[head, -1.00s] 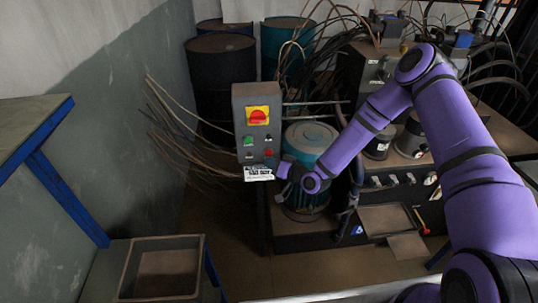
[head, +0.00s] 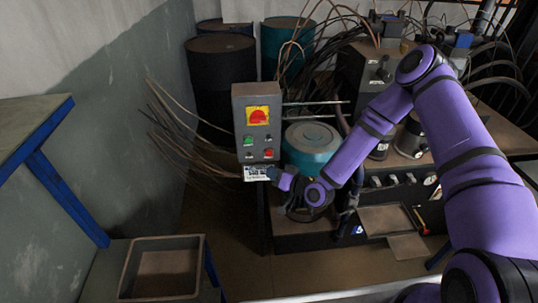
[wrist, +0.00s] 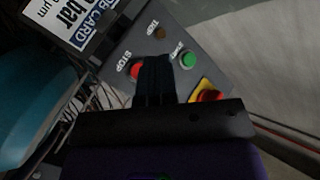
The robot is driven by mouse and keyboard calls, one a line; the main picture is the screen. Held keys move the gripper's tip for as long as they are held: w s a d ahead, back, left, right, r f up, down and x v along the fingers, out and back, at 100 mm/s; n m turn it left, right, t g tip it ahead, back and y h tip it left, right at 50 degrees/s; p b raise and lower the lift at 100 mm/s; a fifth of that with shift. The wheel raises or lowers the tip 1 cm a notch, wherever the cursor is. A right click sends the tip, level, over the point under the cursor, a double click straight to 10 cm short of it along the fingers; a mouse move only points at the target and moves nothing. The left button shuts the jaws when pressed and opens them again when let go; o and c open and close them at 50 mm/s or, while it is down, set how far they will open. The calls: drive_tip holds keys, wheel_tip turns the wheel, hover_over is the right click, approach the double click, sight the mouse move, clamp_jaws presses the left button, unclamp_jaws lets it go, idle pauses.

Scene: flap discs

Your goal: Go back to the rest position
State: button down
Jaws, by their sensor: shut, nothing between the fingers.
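My gripper (head: 273,174) is at the end of my purple arm, just in front of the lower right corner of the grey control box (head: 238,120). In the wrist view my gripper (wrist: 155,62) shows as dark fingers held together with nothing between them. I cannot tell whether the fingertips touch the box.
A red rotary switch on a yellow plate (head: 257,116) tops the box. A teal motor (head: 312,142) stands behind my forearm. Loose cables (head: 175,130) spread left of the box. An empty tray (head: 203,262) lies at lower left, near a blue-edged bench (head: 70,103). Open floor shows between.

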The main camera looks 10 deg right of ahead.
idle(0.5)
drive_tip(key=w+d+r+n+g+h, duration=0.15)
drive_tip(key=d+r+h, duration=0.35)
drive_tip(key=r, duration=0.5)
drive_tip(key=s+d+r+n+g+h, duration=0.1)
drive_tip(key=d+r+n+g+h, duration=0.1)
drive_tip(key=d+r, duration=0.65)
drive_tip(key=s+d+r+m+h, duration=0.1)
drive_tip(key=s+d+r+h, duration=0.2)
drive_tip(key=r, duration=0.5)
drive_tip(key=s+d+r+m+h, duration=0.1)
drive_tip(key=s+d+r, duration=0.1)
drive_tip(key=s+r, duration=0.5)
drive_tip(key=s+d+r+m+g, duration=0.1)
drive_tip(key=s+r, duration=0.4)
drive_tip(key=s, duration=0.7)
drive_tip(key=s+d+r+m+g, duration=0.2)
drive_tip(key=s+r, duration=0.4)
drive_tip(key=s, duration=0.5)
drive_tip(key=shift+s+d+r+h, duration=0.3)
drive_tip(key=shift+s+d, duration=0.1)
drive_tip(key=shift+d, duration=0.05)
